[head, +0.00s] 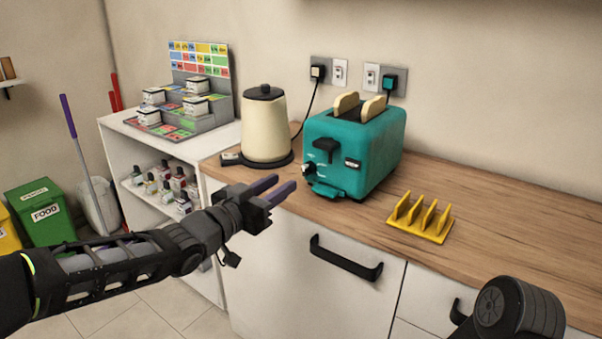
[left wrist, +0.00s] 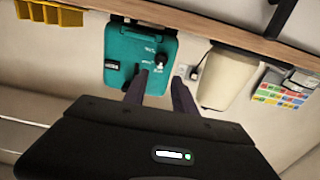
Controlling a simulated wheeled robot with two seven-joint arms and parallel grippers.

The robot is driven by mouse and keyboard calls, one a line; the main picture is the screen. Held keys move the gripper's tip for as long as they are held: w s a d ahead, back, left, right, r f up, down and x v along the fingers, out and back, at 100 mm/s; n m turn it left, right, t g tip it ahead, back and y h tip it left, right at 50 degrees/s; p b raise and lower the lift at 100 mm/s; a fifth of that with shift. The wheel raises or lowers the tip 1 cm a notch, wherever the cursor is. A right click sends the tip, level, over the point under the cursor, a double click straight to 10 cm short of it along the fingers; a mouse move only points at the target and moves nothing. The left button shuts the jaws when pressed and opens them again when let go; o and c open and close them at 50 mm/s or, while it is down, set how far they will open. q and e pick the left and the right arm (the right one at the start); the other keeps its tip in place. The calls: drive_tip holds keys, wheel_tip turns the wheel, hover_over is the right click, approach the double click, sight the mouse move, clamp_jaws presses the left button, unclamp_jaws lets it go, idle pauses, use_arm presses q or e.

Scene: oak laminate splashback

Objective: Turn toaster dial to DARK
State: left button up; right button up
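The teal toaster (head: 372,150) stands upright on the wooden counter with two bread slices in its top. Its dial (head: 307,169) is a small dark knob low on the front face, left of the black lever (head: 326,149). In the left wrist view the toaster (left wrist: 125,58) appears upside down, and the dial (left wrist: 161,61) shows just beyond the fingertips; its setting is too small to read. My left gripper (head: 282,184) is open and empty, in front of the counter, short of the dial and apart from it. My right gripper is out of view.
A cream kettle (head: 264,125) stands left of the toaster. A yellow toast rack (head: 420,219) sits to its right. A black drawer handle (head: 345,258) juts out below the counter edge. The counter at right is clear.

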sight(304, 169)
use_arm(q)
drive_tip(key=b+x, duration=0.1)
drive_tip(key=x, duration=0.6)
drive_tip(key=shift+w+d, duration=0.2)
drive_tip(key=shift+w, duration=0.05)
clamp_jaws()
